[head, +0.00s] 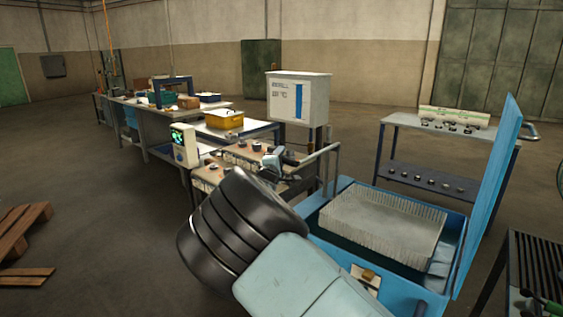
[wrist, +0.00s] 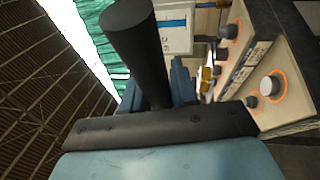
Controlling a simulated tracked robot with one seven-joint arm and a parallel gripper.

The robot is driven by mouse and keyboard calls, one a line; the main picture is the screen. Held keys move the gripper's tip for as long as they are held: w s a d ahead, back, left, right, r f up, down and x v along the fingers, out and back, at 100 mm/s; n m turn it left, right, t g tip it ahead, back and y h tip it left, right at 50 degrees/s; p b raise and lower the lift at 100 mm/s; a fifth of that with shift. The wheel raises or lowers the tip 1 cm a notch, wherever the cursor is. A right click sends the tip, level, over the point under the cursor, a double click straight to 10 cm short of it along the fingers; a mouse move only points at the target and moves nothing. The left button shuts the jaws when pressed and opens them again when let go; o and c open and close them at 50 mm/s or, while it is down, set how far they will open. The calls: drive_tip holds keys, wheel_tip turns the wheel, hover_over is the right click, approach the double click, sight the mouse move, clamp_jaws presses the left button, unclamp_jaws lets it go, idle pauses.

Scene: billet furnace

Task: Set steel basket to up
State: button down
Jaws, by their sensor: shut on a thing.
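The steel basket (head: 385,222) is a pale grey mesh box. It sits in the blue tank (head: 332,240), its rim near the tank's top edge, under a raised blue lid (head: 488,190). A grey bar (head: 322,153) on a post rises at the tank's left side. Its end by my gripper looks dark. My gripper (head: 274,163) is at this end, and appears shut on a black handle, which shows as a thick black cylinder in the wrist view (wrist: 140,50). The fingertips are mostly hidden behind it.
A control panel with knobs (head: 238,155) stands close behind my gripper; its knobs also show in the wrist view (wrist: 270,88). A white cabinet (head: 298,98) stands behind. A rack (head: 430,175) is beyond the tank. A wooden pallet (head: 22,228) lies on the open floor at left.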

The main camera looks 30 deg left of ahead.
drive_tip(key=shift+s+a+r, duration=0.1)
drive_tip(key=shift+a+r, duration=0.1)
drive_tip(key=shift+r, duration=0.2)
drive_tip(key=c, duration=1.3)
unclamp_jaws()
drive_tip(key=o, duration=0.3)
drive_tip(key=shift+d+f, duration=0.1)
drive_tip(key=shift+f, duration=0.05)
drive_tip(key=shift+o, duration=0.2)
drive_tip(key=v, duration=1.3)
drive_tip(key=shift+s+d+f, duration=0.15)
drive_tip(key=shift+s+f, duration=0.05)
drive_tip(key=shift+s, duration=0.05)
drive_tip(key=shift+s, duration=0.1)
